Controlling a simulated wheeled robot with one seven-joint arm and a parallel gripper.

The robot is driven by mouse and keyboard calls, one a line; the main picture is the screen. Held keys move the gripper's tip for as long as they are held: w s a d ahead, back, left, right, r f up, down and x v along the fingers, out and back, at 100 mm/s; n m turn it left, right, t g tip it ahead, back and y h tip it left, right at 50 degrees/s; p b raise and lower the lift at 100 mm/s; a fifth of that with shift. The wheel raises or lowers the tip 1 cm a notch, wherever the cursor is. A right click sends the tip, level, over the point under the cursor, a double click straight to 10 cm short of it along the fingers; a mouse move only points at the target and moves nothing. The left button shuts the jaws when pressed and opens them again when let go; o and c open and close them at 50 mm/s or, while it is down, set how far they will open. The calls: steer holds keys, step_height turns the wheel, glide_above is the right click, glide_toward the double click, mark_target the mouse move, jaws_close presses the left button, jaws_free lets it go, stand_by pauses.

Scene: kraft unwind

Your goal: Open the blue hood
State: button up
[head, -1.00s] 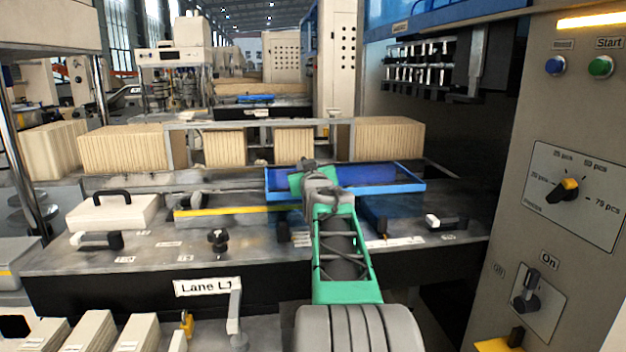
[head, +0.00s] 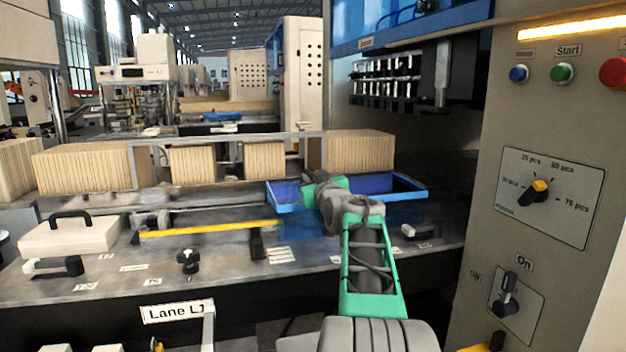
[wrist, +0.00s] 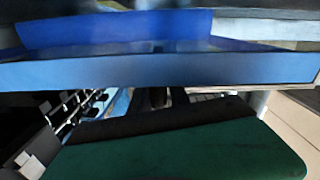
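The blue-rimmed, tinted hood (head: 405,196) sits over the right part of the lane table in the head view. Its near edge crosses the wrist view as a wide blue band (wrist: 170,69), very close to the camera. My gripper (head: 318,190) is at the left part of the hood in the head view, partly in front of its rim. My wrist hides part of the hood. In the wrist view a green part of my gripper (wrist: 180,152) and a dark bar lie below the blue band. The fingertips are not distinct, and I cannot tell whether they touch the hood.
A control panel (head: 545,195) with knobs and buttons stands close on the right. A blue upper guard (head: 400,25) overhangs the black tooling. Board stacks (head: 360,152) stand behind the hood. A yellow bar (head: 210,229) and a white handled box (head: 70,236) lie left.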

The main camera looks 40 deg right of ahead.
steer(key=shift+o, duration=1.4)
steer(key=b+v, duration=0.1)
steer(key=v, duration=0.6)
steer(key=shift+s, duration=0.3)
steer(key=shift+a, duration=0.15)
